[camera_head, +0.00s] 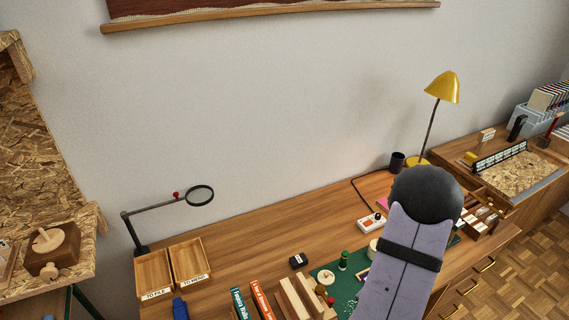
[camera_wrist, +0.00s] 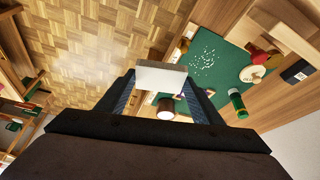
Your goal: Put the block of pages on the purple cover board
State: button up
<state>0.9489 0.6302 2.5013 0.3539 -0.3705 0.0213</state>
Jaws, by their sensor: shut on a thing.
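My gripper (camera_wrist: 160,90) is shut on the block of pages (camera_wrist: 160,75), a pale white slab held between its two fingers in the wrist view. The block is held above the desk. In the head view my arm hides the gripper and the block.
A green mat (camera_wrist: 228,66) holds white scraps, a green bottle (camera_wrist: 238,102) and a round pale-topped pot. Upright books (camera_head: 262,300) and wooden blocks stand at the front. Two wooden trays (camera_head: 153,277) are at left, a yellow lamp (camera_head: 442,88) at back right.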

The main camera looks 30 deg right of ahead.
jog(key=w+a+r+n+t+y, duration=0.1)
jog(key=w+a+r+n+t, duration=0.1)
jog(key=w+a+r+n, duration=0.6)
jog(key=w+a+r+n+t+y, duration=0.1)
jog(key=w+a+r+n+y, duration=0.3)
jog(key=w, duration=0.8)
jog(key=w+a+r+n, duration=0.2)
jog(key=a, duration=0.3)
jog(key=w+a+r+n, duration=0.1)
jog(key=w+a+r, duration=0.1)
jog(key=a, duration=0.3)
jog(key=m+g+h+b, duration=0.1)
jog(key=m+h+b, duration=0.35)
jog(key=m, duration=0.45)
send_over(353, 295)
jog(key=s+a, duration=0.1)
notch_tip(353, 295, down, 15)
jog(key=shift+y, duration=0.25)
notch_tip(353, 295, down, 6)
jog(key=b, duration=0.6)
jog(key=shift+b, duration=0.3)
notch_tip(353, 295, down, 4)
jog(key=b, duration=0.3)
jog(key=shift+r+b, duration=0.15)
jog(key=shift+b, duration=0.15)
